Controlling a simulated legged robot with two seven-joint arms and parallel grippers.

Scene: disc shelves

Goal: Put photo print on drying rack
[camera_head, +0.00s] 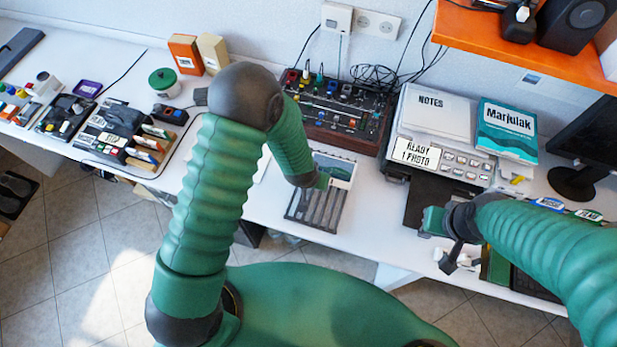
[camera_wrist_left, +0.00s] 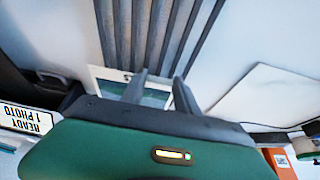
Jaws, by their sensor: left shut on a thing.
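The photo print (camera_head: 337,168), a white-bordered picture with teal land, is at the back end of the drying rack (camera_head: 316,208), a dark slatted rack on the white desk. My left gripper (camera_head: 322,182) is at the print's front edge, shut on it; its fingertips are hard to see from the head. In the left wrist view the print (camera_wrist_left: 155,97) shows between and behind the two grey fingers (camera_wrist_left: 160,82), with the rack slats (camera_wrist_left: 150,35) beyond. I cannot tell whether the print touches the slats. My right gripper (camera_head: 450,250) hangs near the desk's front edge; its jaw opening is unclear.
A printer (camera_head: 437,145) with a "READY 1 PHOTO" sign (camera_head: 416,153) and dark output tray (camera_head: 428,200) stands right of the rack. A control box (camera_head: 340,112) with knobs stands behind. An orange shelf (camera_head: 520,45) overhangs the back right.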

